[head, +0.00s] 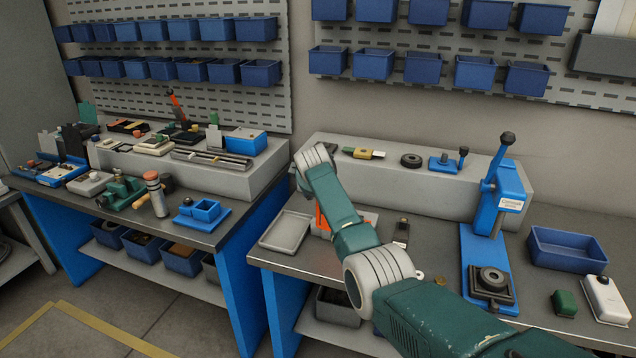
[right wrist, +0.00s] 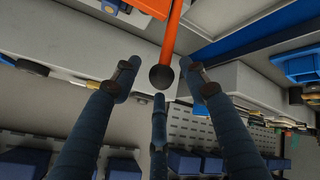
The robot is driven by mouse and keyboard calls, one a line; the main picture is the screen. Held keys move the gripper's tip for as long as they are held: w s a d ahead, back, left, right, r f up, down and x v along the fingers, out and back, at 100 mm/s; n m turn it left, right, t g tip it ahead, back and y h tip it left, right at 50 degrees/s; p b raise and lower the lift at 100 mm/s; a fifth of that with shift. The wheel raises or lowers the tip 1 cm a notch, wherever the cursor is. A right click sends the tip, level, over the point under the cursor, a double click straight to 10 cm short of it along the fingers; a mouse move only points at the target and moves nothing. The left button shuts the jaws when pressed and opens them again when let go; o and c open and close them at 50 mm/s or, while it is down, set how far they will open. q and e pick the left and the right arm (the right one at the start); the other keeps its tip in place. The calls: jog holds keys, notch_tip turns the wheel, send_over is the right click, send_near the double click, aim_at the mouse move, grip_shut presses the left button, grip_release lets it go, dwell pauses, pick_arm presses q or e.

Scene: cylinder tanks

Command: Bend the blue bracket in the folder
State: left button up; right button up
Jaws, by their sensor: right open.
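In the right wrist view, an orange lever (right wrist: 173,35) ends in a black ball knob (right wrist: 161,78). My right gripper (right wrist: 163,86) is open, with its three dark fingers spread around the knob; I cannot tell whether any finger touches it. In the head view, a small orange part (head: 321,220) shows beside my right arm on the right bench, probably the folder's lever. My arm hides most of the folder and my right gripper there. I cannot make out the blue bracket in either view. My left gripper is not in view.
On the right bench stand an empty grey tray (head: 286,232), a blue press (head: 486,250), a blue bin (head: 567,249), a green block (head: 564,303) and a white box (head: 605,298). A raised grey shelf (head: 440,195) runs behind. The left bench is crowded with tools.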

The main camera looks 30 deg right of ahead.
jog(key=v, duration=1)
jog(key=shift+s+d, duration=0.1)
jog(key=shift+s, duration=0.05)
